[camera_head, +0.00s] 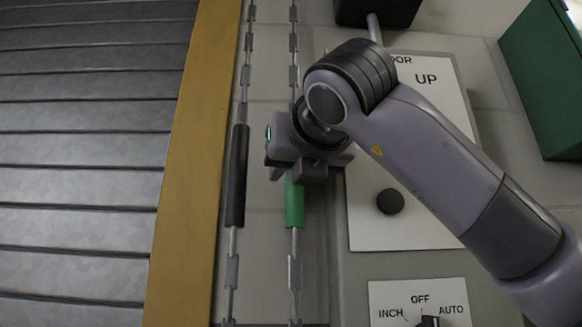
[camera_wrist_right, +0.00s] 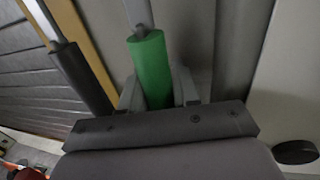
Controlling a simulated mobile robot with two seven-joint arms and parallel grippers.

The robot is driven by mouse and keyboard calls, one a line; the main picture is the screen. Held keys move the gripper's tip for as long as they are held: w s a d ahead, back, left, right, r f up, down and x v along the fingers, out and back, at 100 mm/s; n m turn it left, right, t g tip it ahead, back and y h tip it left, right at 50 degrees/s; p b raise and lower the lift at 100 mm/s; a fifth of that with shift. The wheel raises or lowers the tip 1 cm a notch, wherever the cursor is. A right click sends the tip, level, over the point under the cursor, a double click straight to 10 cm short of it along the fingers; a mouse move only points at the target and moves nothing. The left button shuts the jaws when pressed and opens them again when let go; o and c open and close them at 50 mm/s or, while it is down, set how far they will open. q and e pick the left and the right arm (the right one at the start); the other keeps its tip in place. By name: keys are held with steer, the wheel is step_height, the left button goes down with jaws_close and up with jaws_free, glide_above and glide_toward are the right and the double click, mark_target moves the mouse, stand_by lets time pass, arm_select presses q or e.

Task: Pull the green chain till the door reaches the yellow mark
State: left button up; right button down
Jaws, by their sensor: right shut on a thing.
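The green chain's green sleeve (camera_head: 295,203) hangs upright on a thin grey chain beside the control panel. My right gripper (camera_head: 287,172) is shut on the upper part of the sleeve and hides it there. In the right wrist view the green sleeve (camera_wrist_right: 150,60) stands between the two fingers of my right gripper (camera_wrist_right: 158,92). The door (camera_head: 80,150) is a grey slatted shutter at the left; its bottom edge is not in view. I cannot make out a separate yellow mark; a yellow upright strip (camera_head: 188,160) borders the door. My left gripper is not in view.
A second chain with a black sleeve (camera_head: 236,175) hangs close to the left of the green one. A panel with a white UP plate (camera_head: 430,235) and an INCH/OFF/AUTO selector (camera_head: 428,320) is to the right. A green box (camera_head: 548,75) is at upper right.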

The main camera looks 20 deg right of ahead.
arm_select(q)
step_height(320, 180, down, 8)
steer(key=b, duration=0.7)
arm_select(e)
glide_above(296, 282)
steer(key=w, duration=0.3)
steer(key=f, duration=0.7)
steer(key=shift+s+d+f, duration=0.1)
steer(key=shift+s+f, duration=0.15)
steer(key=shift+f, duration=0.15)
step_height(296, 282, down, 7)
steer(key=b, duration=0.7)
steer(key=shift+f, duration=0.1)
arm_select(q)
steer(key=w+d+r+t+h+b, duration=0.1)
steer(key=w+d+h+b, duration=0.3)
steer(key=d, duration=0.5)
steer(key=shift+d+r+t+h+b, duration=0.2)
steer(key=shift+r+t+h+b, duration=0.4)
steer(key=shift+b, duration=0.55)
arm_select(e)
step_height(296, 282, down, 7)
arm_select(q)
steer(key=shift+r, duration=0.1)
arm_select(e)
steer(key=c, duration=0.9)
jaws_free()
steer(key=shift+s+a, duration=0.2)
steer(key=shift+s, duration=3.4)
